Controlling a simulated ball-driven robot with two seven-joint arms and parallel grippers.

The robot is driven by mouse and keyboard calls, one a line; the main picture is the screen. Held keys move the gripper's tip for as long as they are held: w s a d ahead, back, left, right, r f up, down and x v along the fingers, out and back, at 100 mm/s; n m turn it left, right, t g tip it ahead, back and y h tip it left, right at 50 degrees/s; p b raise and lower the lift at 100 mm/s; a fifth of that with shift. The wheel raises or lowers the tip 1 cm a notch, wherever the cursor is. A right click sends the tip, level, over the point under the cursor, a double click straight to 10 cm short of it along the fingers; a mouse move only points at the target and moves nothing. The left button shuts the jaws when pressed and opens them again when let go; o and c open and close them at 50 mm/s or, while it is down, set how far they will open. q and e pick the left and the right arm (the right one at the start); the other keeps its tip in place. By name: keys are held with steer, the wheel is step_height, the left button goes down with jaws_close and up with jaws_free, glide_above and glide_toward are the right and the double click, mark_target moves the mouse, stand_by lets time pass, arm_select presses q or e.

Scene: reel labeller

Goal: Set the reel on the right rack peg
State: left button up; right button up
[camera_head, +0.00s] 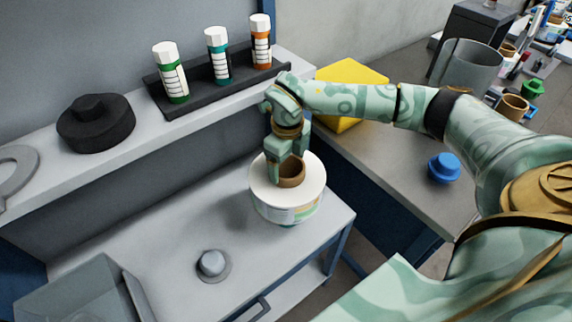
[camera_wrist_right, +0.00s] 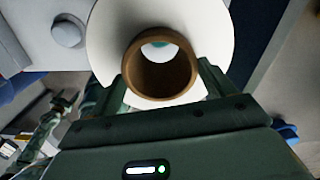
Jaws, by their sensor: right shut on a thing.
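The reel (camera_head: 268,200) is a wide white roll with a brown cardboard core and a coloured label band around its side. My right gripper (camera_head: 291,160) comes down from above and is shut on the reel at its core. In the right wrist view the reel (camera_wrist_right: 108,40) sits between the fingers, with the open core facing the camera. The reel is over the right part of the grey bench; I cannot tell whether it touches the top. A short grey peg-like knob (camera_head: 212,262) on a round base stands on the bench. I cannot make out a right rack peg for certain.
A shelf behind holds a black rack (camera_head: 205,92) with three capped tubes and a black round part (camera_head: 95,124). A yellow block (camera_head: 350,75), blue knob (camera_head: 444,168) and grey cylinder (camera_head: 468,66) are on the right table. A clear box (camera_head: 80,295) stands front left.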

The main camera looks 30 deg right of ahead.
arm_select(q)
steer(key=f+b, duration=0.2)
steer(key=s+f+b, duration=0.1)
steer(key=shift+s+d+f+b, duration=0.1)
steer(key=shift+f+b, duration=0.25)
steer(key=shift+b, duration=0.05)
arm_select(e)
step_height(320, 180, down, 4)
steer(key=shift+r, duration=0.1)
arm_select(q)
steer(key=shift+s+f+b, duration=0.25)
steer(key=shift+f+b, duration=0.55)
steer(key=shift+b, duration=0.05)
steer(key=shift+s+f+b, duration=0.25)
steer(key=shift+f+b, duration=0.55)
arm_select(e)
steer(key=shift+f, duration=3.9)
